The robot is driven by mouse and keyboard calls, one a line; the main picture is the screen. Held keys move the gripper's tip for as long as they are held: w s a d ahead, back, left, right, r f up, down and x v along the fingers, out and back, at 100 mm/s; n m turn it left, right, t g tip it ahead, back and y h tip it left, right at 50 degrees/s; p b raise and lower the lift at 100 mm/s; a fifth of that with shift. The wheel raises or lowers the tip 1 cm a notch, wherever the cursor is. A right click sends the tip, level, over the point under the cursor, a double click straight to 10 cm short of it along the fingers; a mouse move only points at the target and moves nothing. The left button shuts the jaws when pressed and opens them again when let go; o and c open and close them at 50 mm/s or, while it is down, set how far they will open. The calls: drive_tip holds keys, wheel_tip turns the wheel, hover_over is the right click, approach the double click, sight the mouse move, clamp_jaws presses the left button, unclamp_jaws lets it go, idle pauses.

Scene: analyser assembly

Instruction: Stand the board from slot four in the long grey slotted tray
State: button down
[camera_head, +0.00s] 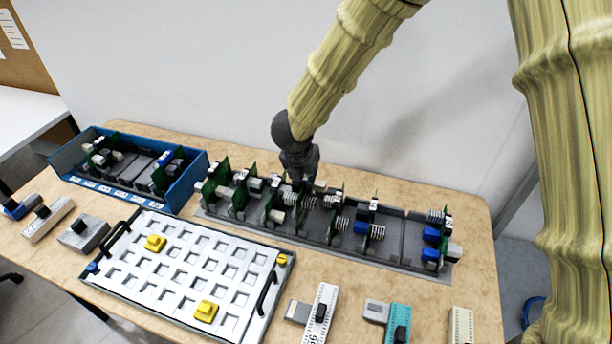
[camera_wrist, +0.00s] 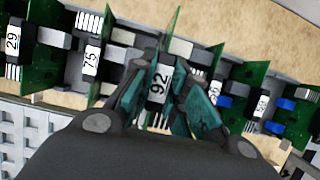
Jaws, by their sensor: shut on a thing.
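My gripper (camera_head: 299,182) is over the middle of the long grey slotted tray (camera_head: 325,249), pointing down. In the wrist view its fingers (camera_wrist: 161,77) are shut on a green board with a white label reading 92 (camera_wrist: 158,86). The held board is upright among other standing boards in the tray. Its lower edge is hidden, so I cannot tell how deep it sits in a slot. A board labelled 75 (camera_wrist: 91,57) stands to its left, and another labelled board stands close to its right. The blue crate (camera_head: 183,192) at the left holds several boards with an open gap between them.
A white grid panel (camera_head: 190,270) with black handles and yellow blocks (camera_head: 206,311) lies in front of the tray. Several grey, white and teal modules (camera_head: 399,321) line the table's front edge. The tray has a bare stretch (camera_head: 413,240) toward its right end.

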drive_tip(key=shift+f+b, duration=0.75)
drive_tip(key=shift+f, duration=0.1)
idle(0.3)
drive_tip(key=shift+f+b, duration=0.35)
drive_tip(key=shift+f, duration=0.25)
idle(0.4)
drive_tip(key=shift+f+b, duration=0.35)
drive_tip(key=shift+b, duration=0.15)
drive_tip(key=shift+f+b, duration=0.8)
drive_tip(key=shift+f, duration=0.05)
idle(0.8)
drive_tip(key=c, duration=1.2)
unclamp_jaws()
drive_tip(key=shift+r+p, duration=1.15)
drive_tip(key=shift+r, duration=0.6)
idle(0.3)
